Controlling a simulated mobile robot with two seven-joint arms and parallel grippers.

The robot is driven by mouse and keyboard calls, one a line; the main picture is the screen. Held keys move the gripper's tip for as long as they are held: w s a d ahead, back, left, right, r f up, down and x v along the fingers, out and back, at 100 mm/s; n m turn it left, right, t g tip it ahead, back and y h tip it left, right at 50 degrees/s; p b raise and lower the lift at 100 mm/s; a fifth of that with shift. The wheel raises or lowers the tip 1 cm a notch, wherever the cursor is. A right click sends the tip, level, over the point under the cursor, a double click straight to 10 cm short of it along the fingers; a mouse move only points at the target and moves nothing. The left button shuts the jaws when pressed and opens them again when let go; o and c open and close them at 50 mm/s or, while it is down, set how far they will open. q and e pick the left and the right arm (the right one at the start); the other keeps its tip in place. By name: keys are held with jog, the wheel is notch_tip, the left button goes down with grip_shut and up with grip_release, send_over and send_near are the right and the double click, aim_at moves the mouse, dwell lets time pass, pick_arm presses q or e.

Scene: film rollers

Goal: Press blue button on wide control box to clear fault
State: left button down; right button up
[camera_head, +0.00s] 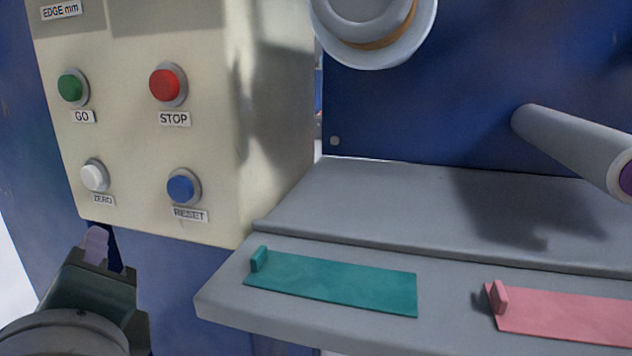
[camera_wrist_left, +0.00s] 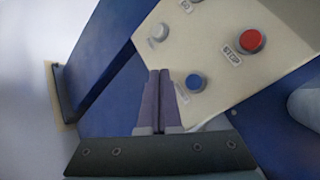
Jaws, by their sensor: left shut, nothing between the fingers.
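The wide control box (camera_head: 130,140) is cream and stands at the upper left of the head view; it also shows in the left wrist view (camera_wrist_left: 215,35). Its blue button (camera_head: 181,189), labelled RESET, is at the lower right of the panel and shows in the left wrist view (camera_wrist_left: 194,83). My left gripper (camera_head: 96,240) is shut and empty, below and left of the blue button in the head view. In the left wrist view its fingertips (camera_wrist_left: 159,72) appear just left of the blue button, and I cannot tell the gap in depth. My right gripper is not in view.
A green GO button (camera_head: 72,87), red STOP button (camera_head: 166,84) and white ZERO button (camera_head: 94,176) surround it. A grey shelf (camera_head: 225,295) with a teal plate (camera_head: 335,285) and a pink plate (camera_head: 570,318) lies right. A grey roller (camera_head: 570,145) juts out above.

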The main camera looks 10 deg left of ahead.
aim_at(169, 194)
pick_arm(q)
jog(key=w+b, duration=0.2)
jog(key=w, duration=0.6)
jog(key=shift+w+d, duration=0.2)
jog(key=shift+d, duration=0.1)
dwell(1.7)
jog(key=shift+w+b, duration=0.3)
jog(key=shift+w, duration=0.1)
jog(key=shift+w+b, duration=0.4)
jog(key=shift+w, duration=0.05)
dwell(0.6)
jog(key=shift+s, duration=0.85)
